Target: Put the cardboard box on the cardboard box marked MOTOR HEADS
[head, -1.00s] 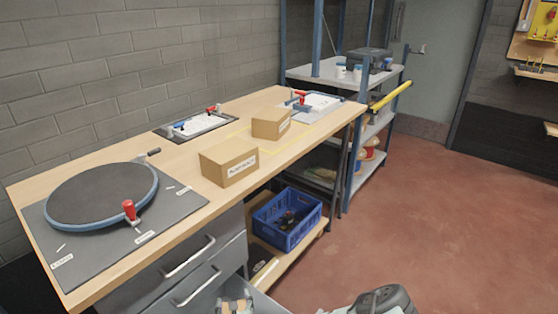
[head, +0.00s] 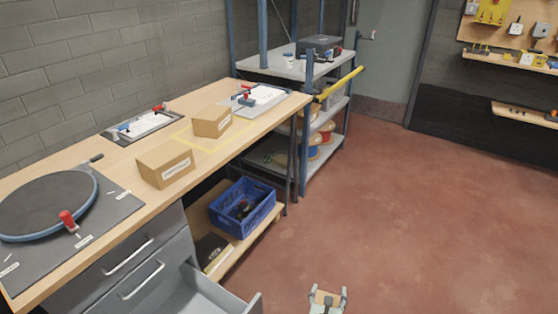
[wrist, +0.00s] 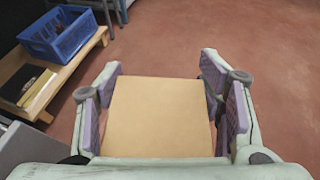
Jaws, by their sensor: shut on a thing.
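My gripper (head: 327,299) is low at the bottom edge of the head view, right of the open drawer. In the wrist view my gripper (wrist: 165,105) is shut on a plain tan cardboard box (wrist: 160,118), with a finger pad against each side. Two closed cardboard boxes stand on the workbench: a nearer box (head: 152,171) with a white label, and a farther box (head: 208,125) inside a yellow outline, also labelled. Both labels are too small to read, so I cannot tell which is marked MOTOR HEADS.
The wooden workbench (head: 121,194) holds a round turntable (head: 45,205) and two clipboard-like fixtures. An open grey drawer (head: 205,296) juts out below. A blue crate (head: 262,213) sits on the low shelf. A yellow bar (head: 340,83) sticks out by the shelving. Red floor at right is clear.

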